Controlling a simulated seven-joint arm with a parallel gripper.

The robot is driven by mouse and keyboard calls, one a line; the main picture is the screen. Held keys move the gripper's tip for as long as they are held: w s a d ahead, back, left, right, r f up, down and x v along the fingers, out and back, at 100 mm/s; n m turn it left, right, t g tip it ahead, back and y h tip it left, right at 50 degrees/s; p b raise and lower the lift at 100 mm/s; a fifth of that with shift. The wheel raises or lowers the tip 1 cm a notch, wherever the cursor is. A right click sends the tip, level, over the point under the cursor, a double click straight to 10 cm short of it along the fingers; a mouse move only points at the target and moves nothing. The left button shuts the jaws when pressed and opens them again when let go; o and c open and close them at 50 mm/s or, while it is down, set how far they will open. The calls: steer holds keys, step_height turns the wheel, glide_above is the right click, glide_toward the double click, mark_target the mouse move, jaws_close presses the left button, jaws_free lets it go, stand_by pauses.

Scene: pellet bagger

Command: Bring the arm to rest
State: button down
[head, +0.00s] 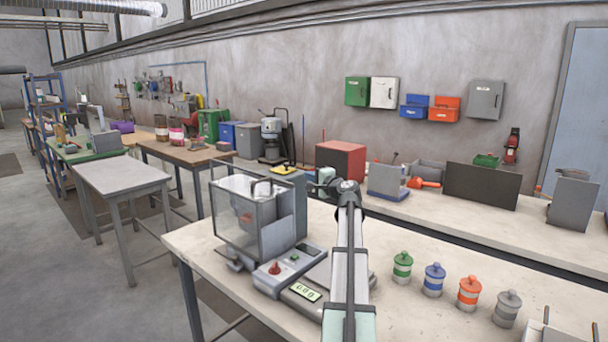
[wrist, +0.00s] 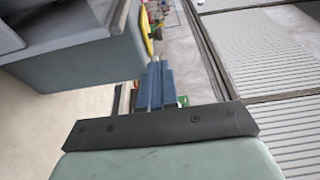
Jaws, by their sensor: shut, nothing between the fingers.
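My arm (head: 347,245) reaches up and away over the workbench, with its wrist bent to the left beside the bagging machine (head: 287,205). In the wrist view, my gripper (wrist: 156,68) shows as two dark blue fingers close together, shut and holding nothing. In the head view the fingers cannot be made out clearly. A large grey-green body fills the upper left of the wrist view, close to the fingers; I cannot tell whether it touches them.
The machine has a clear-walled housing (head: 236,222) and a control box with a red knob (head: 275,267). Green (head: 402,267), blue (head: 433,280), orange (head: 468,293) and grey (head: 507,308) lidded jars stand right of my arm. A red box (head: 340,160) stands behind on the back bench.

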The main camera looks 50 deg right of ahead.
steer(key=shift+s+a, duration=0.1)
steer(key=shift+s, duration=0.55)
